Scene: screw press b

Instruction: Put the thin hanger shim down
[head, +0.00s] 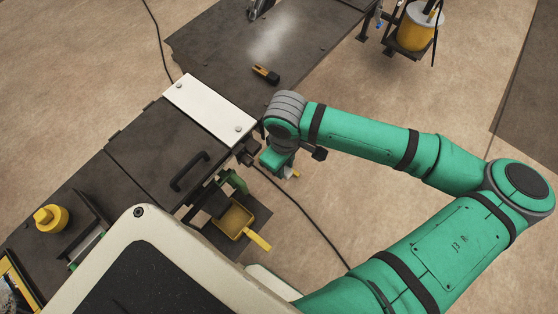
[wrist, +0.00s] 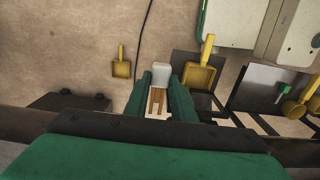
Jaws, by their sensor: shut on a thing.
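My gripper (wrist: 161,80) shows in the wrist view with its two green fingers closed around a small piece, which I take to be the thin hanger shim (wrist: 157,101). The piece has a pale rounded end (wrist: 159,74) and two yellowish prongs with a gap between them. In the head view my gripper (head: 278,162) is at the right edge of the dark bench, partly hidden by my wrist. A small pale and orange bit (head: 293,174) shows beside it. In the wrist view the piece appears against the floor, and I see no surface touching it.
The bench carries a white plate (head: 210,108), a black handle (head: 190,171) and a yellow round part (head: 50,218). An orange-black tool (head: 266,74) lies farther back.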

